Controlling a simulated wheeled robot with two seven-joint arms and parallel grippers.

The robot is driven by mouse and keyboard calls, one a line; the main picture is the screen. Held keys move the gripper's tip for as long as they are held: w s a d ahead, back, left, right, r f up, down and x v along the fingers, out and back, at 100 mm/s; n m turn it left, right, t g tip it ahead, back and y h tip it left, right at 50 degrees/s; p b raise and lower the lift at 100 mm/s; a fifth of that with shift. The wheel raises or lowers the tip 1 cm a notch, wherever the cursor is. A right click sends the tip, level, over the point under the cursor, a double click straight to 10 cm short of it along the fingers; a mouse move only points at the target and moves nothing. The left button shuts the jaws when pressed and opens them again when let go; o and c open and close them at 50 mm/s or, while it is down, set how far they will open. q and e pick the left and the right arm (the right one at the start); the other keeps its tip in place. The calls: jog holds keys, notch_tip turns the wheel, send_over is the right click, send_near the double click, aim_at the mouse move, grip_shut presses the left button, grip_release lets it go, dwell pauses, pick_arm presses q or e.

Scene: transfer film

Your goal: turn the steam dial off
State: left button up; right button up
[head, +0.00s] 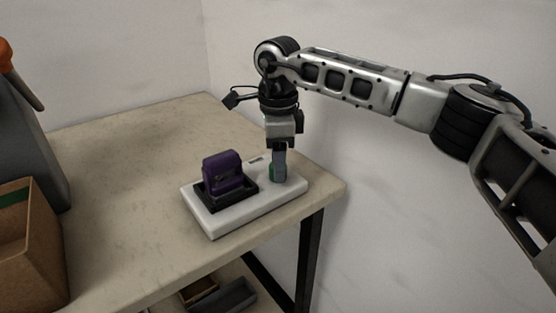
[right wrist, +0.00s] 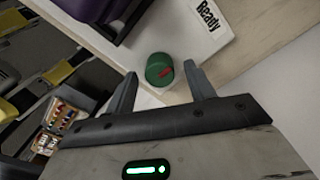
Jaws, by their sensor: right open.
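The steam dial is a green round knob with a red mark on top. It stands on the right end of a white base (head: 236,216); in the right wrist view the dial (right wrist: 160,69) sits between and just beyond the fingertips. My right gripper (head: 279,174) points down at the dial and hides most of it in the head view. In the right wrist view my right gripper (right wrist: 158,82) is open, one finger to each side of the dial. A purple block-like device (head: 223,172) sits in a black holder on the left of the base. My left gripper is not in view.
The base stands near the right corner of a beige table (head: 120,160), close to the wall. A cardboard box (head: 30,245) and a grey container with an orange top (head: 30,130) stand at the left. The table's middle and back are clear.

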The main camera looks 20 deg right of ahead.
notch_tip(320, 180, up, 15)
jog(key=shift+r, duration=0.2)
dwell(0.4)
